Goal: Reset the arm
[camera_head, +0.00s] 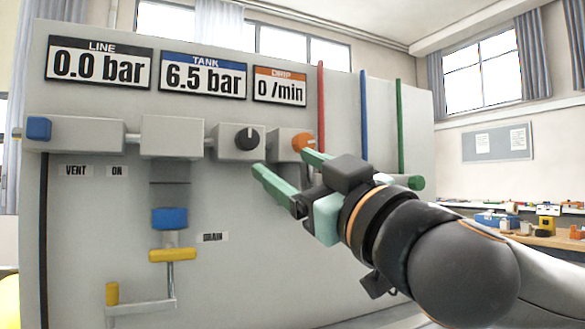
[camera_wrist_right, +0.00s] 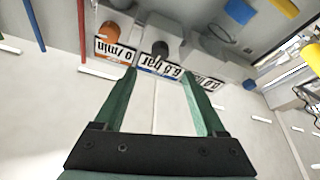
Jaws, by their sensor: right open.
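My right gripper (camera_head: 285,172) is open in front of the grey panel (camera_head: 100,230), with its green fingers spread and nothing between them. In the head view it is just below the black knob (camera_head: 247,139) and the orange knob (camera_head: 303,141). In the right wrist view the open fingers (camera_wrist_right: 160,95) point toward the panel, which shows upside down with its displays. I cannot tell from the pictures whether a finger touches the panel. My left gripper is not in view.
Displays read LINE 0.0 bar (camera_head: 98,64), TANK 6.5 bar (camera_head: 203,75) and DRIP 0 /min (camera_head: 280,87). A blue valve part (camera_head: 170,218) and a yellow handle (camera_head: 172,255) sit on the panel's lower left. A cluttered workbench (camera_head: 555,239) stands at the far right.

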